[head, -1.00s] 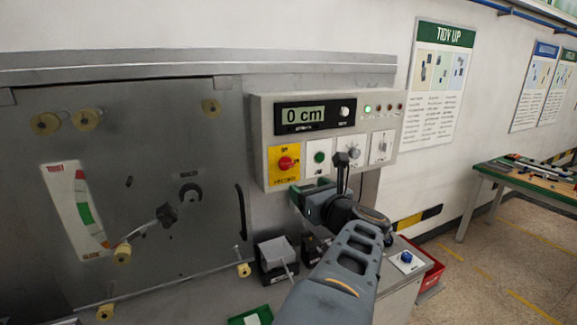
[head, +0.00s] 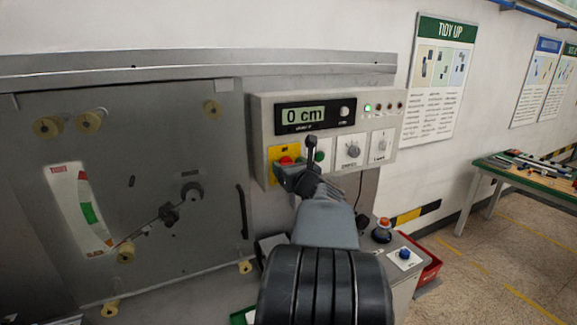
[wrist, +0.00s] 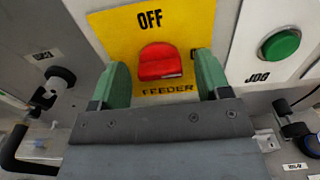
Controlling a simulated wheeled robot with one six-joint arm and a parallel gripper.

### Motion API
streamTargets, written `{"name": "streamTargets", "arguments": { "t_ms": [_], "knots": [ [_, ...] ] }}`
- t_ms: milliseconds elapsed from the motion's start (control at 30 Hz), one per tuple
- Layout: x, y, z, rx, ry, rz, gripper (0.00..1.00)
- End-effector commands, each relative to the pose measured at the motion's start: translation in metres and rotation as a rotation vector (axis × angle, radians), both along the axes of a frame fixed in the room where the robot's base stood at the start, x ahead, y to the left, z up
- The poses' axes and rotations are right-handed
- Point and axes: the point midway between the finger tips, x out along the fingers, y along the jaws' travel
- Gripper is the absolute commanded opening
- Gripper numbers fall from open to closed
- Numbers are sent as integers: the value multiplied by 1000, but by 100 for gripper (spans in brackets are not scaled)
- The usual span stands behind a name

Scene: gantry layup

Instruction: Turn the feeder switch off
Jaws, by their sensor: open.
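The feeder switch is a red knob (wrist: 160,63) on a yellow plate (wrist: 105,25) marked OFF above and FEEDER below. In the wrist view its grip bar lies roughly level. A label to its right is mostly hidden by a finger. My gripper (wrist: 160,82) is open, with one green finger on each side of the knob; whether they touch it I cannot tell. In the head view my gripper (head: 292,176) is in front of the yellow plate (head: 284,151), and the red knob (head: 286,160) shows just above it.
A green JOG button (wrist: 281,45) is close on the right. The control box (head: 258,120) also carries a display (head: 303,115) reading 0 cm and a grey dial (head: 353,150). A panel (head: 60,115) with rollers and a black handle (head: 242,210) stands to the left.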

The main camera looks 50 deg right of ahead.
Motion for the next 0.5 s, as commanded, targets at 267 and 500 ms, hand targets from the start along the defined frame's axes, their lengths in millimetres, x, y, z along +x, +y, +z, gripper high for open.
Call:
{"name": "streamTargets", "arguments": {
  "t_ms": [267, 500],
  "knots": [
    [2, -1, 0, 0, 0, -1, 70],
    [2, -1, 0, 0, 0, 0, 54]
  ]
}}
